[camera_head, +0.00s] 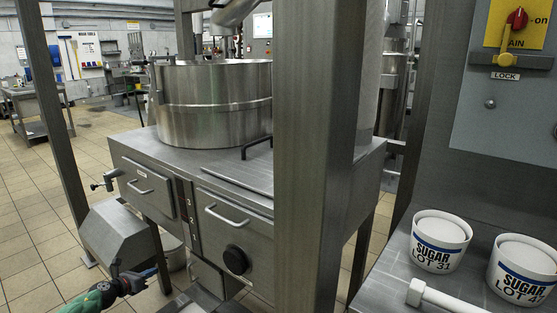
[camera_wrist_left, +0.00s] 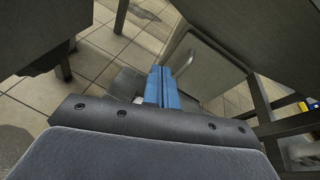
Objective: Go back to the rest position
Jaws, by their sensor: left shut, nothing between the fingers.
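My left gripper (camera_head: 148,273) is low at the left of the head view, at the end of a green and dark arm. It is in front of the steel mixer cabinet, near a sloped grey metal housing (camera_head: 118,232). Its blue fingers are together in the left wrist view (camera_wrist_left: 161,87), with nothing between them. They point toward the tiled floor and a cabinet panel with a handle (camera_wrist_left: 205,60). My right gripper is in neither view.
A large steel vessel (camera_head: 215,108) stands on the cabinet (camera_head: 240,165). A thick steel post (camera_head: 312,160) rises in front. Open tiled floor (camera_head: 30,215) shows at left.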

